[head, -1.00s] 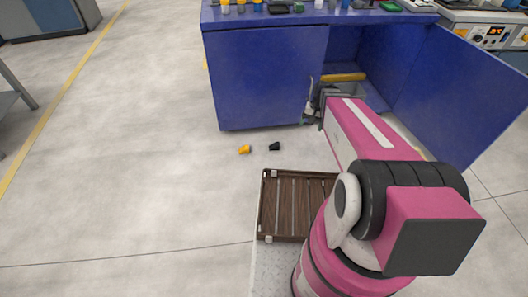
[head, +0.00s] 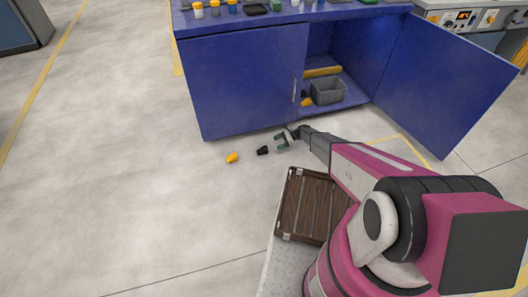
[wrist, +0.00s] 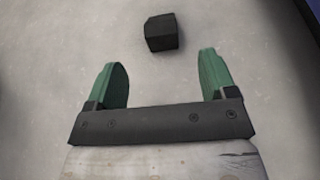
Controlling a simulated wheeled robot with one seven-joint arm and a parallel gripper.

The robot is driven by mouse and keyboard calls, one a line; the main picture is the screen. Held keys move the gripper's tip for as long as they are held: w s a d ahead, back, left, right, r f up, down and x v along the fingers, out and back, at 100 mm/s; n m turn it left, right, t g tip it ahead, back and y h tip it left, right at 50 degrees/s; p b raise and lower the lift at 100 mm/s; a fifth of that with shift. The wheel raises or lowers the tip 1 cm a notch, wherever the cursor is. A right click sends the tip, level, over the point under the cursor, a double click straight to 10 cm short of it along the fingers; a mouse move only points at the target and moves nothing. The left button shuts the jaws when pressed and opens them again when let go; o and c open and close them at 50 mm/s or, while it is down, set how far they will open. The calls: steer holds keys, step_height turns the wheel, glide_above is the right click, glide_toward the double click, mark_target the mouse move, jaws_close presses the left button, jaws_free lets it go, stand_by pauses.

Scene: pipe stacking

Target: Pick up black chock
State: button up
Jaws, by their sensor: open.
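The black chock (head: 262,151) lies on the grey floor in front of the blue cabinet in the head view. It also shows in the wrist view (wrist: 161,32) as a small dark block, beyond the fingertips and roughly in line with the gap between them. My gripper (head: 281,140) is just right of the chock, low near the floor. In the wrist view its two green fingers (wrist: 162,75) are spread apart with nothing between them. The gripper does not touch the chock.
A yellow chock (head: 232,158) lies left of the black one. The blue cabinet (head: 245,80) stands behind, its right door (head: 440,85) open, with a grey bin (head: 328,91) inside. A brown slatted tray (head: 309,207) is in front. The floor to the left is clear.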

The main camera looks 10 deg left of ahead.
mark_target(264, 148)
steer(key=x, duration=0.5)
steer(key=shift+s+a+f, duration=0.1)
steer(key=shift+a, duration=0.05)
steer(key=shift+x, duration=2.7)
steer(key=shift+f, duration=0.15)
steer(key=c, duration=1)
